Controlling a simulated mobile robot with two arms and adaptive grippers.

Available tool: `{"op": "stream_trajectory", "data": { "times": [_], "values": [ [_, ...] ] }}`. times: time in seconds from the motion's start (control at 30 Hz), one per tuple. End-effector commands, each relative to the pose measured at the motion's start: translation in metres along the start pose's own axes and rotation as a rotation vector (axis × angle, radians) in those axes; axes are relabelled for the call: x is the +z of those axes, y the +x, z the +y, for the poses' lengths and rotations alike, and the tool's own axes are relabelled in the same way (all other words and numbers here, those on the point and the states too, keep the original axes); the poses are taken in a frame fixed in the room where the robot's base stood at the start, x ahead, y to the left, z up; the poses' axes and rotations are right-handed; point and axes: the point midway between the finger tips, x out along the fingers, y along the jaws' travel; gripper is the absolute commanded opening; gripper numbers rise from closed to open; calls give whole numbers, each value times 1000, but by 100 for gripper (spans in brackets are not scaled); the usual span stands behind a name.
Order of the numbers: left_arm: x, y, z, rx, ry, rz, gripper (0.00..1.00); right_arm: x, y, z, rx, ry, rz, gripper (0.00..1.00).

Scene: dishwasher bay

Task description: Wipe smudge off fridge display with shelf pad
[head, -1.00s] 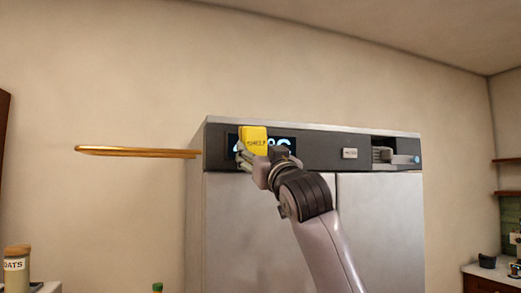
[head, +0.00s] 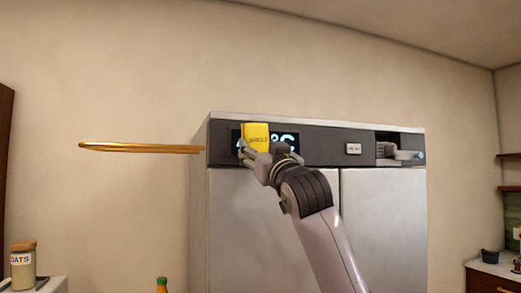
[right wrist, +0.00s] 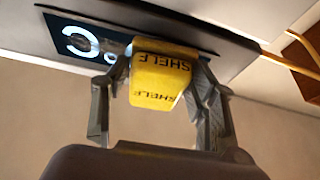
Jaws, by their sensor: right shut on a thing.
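My right gripper (head: 257,150) is shut on the yellow pad (head: 256,135), which is marked SHELF. In the right wrist view the pad (right wrist: 160,80) sits between the two fingers. The pad is in front of the fridge display (head: 287,138) and covers its middle. Bright characters show on both sides of it, ending in °C. In the right wrist view the pad's far end overlaps the dark display (right wrist: 68,28); I cannot tell whether it touches. A dull brownish patch (right wrist: 114,47) shows on the display beside the pad and may be the smudge. My left gripper is out of view.
The display is in the dark top panel of the grey fridge (head: 270,225). A small labelled plate (head: 353,148) and a recess with a grey fitting (head: 402,154) are to its right. A golden bar (head: 140,148) stands out left of the fridge. An oats jar (head: 22,265) is lower left.

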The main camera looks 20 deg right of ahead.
Motion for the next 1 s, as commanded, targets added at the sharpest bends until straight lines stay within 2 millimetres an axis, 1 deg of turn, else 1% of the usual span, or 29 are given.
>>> {"op": "stream_trajectory", "data": {
  "times": [0.53,0.67,0.83,1.0],
  "values": [
    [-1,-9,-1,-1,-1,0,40,3,10,0,0,0,0,31],
    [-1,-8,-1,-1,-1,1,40,4,10,1,1,0,1,31],
    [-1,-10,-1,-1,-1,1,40,4,10,9,2,-1,0,31],
    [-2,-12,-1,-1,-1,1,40,5,9,24,3,0,0,31]
  ]
}}
